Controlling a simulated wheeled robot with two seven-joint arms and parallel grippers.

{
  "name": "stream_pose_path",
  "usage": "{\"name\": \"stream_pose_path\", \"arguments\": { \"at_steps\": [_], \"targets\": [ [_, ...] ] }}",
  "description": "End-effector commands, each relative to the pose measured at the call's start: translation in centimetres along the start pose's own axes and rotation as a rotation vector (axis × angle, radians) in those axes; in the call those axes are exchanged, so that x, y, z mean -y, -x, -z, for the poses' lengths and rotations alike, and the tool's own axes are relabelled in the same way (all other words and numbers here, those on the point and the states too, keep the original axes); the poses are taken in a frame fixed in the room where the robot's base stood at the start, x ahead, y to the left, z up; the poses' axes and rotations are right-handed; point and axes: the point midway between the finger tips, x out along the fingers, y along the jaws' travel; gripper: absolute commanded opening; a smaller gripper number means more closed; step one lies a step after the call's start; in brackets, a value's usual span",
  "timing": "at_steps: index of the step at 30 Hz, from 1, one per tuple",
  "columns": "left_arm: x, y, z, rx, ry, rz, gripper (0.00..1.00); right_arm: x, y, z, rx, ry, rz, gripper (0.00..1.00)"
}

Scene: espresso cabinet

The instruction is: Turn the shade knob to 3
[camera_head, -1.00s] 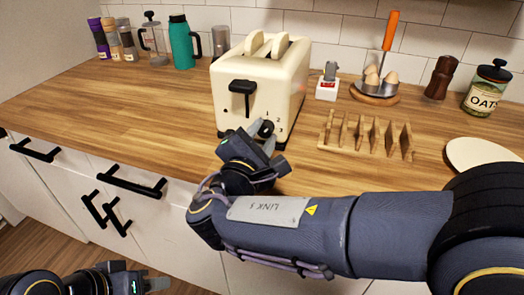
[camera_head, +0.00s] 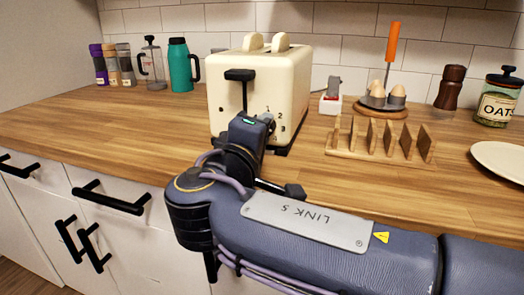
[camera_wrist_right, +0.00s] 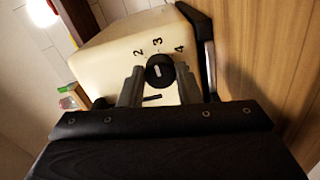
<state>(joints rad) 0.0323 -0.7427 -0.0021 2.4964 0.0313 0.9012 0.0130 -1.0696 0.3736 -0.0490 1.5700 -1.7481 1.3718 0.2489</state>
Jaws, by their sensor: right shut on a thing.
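The cream toaster (camera_head: 285,82) stands on the counter with its dark lever (camera_head: 240,75) up on the front and two bread slices (camera_head: 254,41) in its top. My right gripper (camera_head: 252,130) is at the toaster's lower front and hides the knob in the head view. In the right wrist view the round black shade knob (camera_wrist_right: 160,70) sits between my two fingers, and the right gripper (camera_wrist_right: 160,84) is shut on it. The knob's short white mark points roughly toward the 3 (camera_wrist_right: 157,42), between the 2 and the 4. My left gripper is out of view.
A wooden toast rack (camera_head: 380,145) stands right of the toaster, with an egg holder (camera_head: 382,100) behind it. A plate (camera_head: 500,158) lies at the right. A teal flask (camera_head: 180,65) stands back left.

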Motion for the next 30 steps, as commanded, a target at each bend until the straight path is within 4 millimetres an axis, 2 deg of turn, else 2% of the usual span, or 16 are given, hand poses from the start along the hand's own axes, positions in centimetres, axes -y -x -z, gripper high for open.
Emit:
{"name": "stream_pose_path", "arguments": {
  "at_steps": [1, 9, 28, 29, 30],
  "targets": [
    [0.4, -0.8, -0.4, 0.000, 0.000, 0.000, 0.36, 0.6, 0.0, -0.1, 0.001, -0.031, 0.003, 0.08],
    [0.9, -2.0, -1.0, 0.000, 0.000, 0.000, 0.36, 0.4, 0.0, 0.0, 0.001, -0.150, 0.003, 0.07],
    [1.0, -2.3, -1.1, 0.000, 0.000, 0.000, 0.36, 0.2, 0.0, 0.0, 0.001, -0.192, 0.003, 0.07],
    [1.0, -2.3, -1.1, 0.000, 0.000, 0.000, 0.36, 0.2, 0.0, 0.0, 0.001, -0.192, 0.003, 0.34],
    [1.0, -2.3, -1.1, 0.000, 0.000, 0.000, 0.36, 0.2, 0.0, 0.0, 0.001, -0.192, 0.003, 0.39]
  ]
}}
